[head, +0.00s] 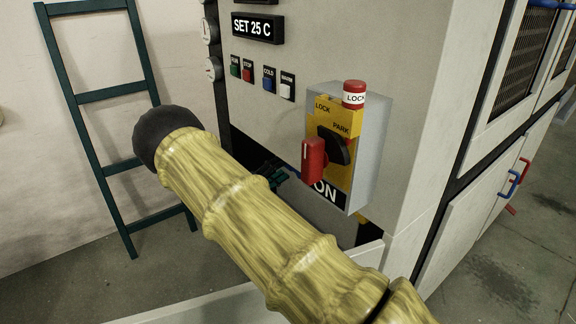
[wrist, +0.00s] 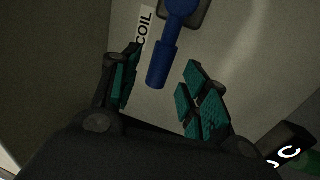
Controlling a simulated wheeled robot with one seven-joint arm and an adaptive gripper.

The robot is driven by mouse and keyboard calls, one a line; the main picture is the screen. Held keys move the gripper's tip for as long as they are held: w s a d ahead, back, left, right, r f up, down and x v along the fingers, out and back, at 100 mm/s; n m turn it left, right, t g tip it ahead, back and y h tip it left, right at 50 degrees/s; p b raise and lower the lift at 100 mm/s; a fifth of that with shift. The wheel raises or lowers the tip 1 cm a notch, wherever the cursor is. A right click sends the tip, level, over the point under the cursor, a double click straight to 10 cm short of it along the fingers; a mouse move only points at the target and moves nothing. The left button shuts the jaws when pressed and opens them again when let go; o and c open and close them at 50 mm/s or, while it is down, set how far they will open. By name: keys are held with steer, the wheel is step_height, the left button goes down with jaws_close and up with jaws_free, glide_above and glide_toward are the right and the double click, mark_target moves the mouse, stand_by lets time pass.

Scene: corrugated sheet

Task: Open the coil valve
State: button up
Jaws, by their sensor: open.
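The coil valve shows in the wrist view as a blue lever handle (wrist: 163,55) on a grey panel, beside a white label (wrist: 145,27) reading COIL. The handle runs from a round hub at the top down to a blunt free end. My gripper (wrist: 161,62) is open, with teal-padded fingers on either side of the handle's lower part. I see gaps between the handle and both fingers; contact is not visible. In the head view my gripper (head: 272,178) is mostly hidden behind my gold arm, and the coil valve is hidden there.
A switch box (head: 345,150) with a red handle, marked LOCK, PARK and ON, stands right of my arm. Small coloured buttons (head: 268,84) sit above. A dark green ladder (head: 120,92) leans at the left wall. In the wrist view a dark part with green (wrist: 290,150) is at lower right.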

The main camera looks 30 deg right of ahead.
steer(key=shift+x, duration=2.1)
